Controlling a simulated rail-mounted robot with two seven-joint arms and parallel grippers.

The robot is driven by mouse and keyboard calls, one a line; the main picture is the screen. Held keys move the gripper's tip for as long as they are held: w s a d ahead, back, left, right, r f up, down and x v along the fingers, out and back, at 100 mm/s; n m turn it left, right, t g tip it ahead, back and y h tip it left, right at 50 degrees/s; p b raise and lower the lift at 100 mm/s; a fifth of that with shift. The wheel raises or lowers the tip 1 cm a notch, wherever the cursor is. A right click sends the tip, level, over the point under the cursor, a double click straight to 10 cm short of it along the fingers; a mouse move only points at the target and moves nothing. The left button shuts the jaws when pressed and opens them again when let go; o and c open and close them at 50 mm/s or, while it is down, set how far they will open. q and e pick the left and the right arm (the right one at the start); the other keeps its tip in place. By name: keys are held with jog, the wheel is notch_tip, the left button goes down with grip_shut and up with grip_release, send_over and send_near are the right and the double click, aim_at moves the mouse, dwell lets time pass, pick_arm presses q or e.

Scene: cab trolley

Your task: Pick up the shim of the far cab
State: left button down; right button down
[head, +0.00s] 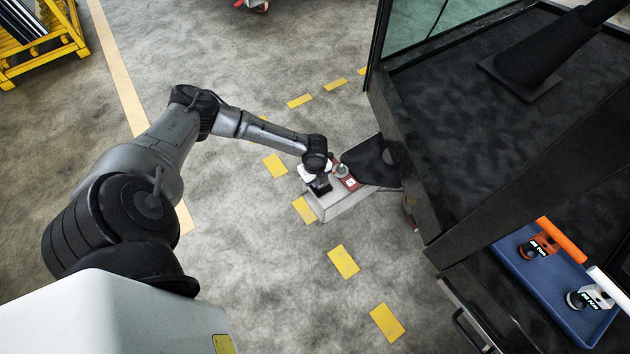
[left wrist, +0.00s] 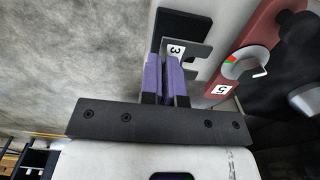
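My left gripper (head: 318,183) is over the end of a light grey beam that sticks out beside the cab. In the left wrist view its two purple-padded fingers (left wrist: 164,78) are close together, with only a narrow gap. A grey notched plate, which looks like the shim (left wrist: 203,52), sits at the fingertips with a "3" label beside it. The fingers appear closed on its thin edge, though the contact is partly hidden. The plate lies against the light beam (head: 345,202), next to a black pad (left wrist: 183,27). My right gripper is not in view.
A red block (head: 347,178) marked "5" with a round dial (left wrist: 240,65) stands close right of the fingers. The dark cab (head: 440,150) fills the right. A blue tray (head: 540,290) holds several tools. A yellow rack (head: 60,45) stands far left. Open floor lies left.

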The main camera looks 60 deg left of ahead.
pick_arm(q)
jog(key=w+d+r+p, duration=0.4)
jog(key=w+d+r, duration=0.2)
jog(key=d, duration=0.3)
jog(key=shift+w+d+r, duration=0.3)
jog(key=shift+r, duration=0.45)
jog(key=shift+a, duration=0.15)
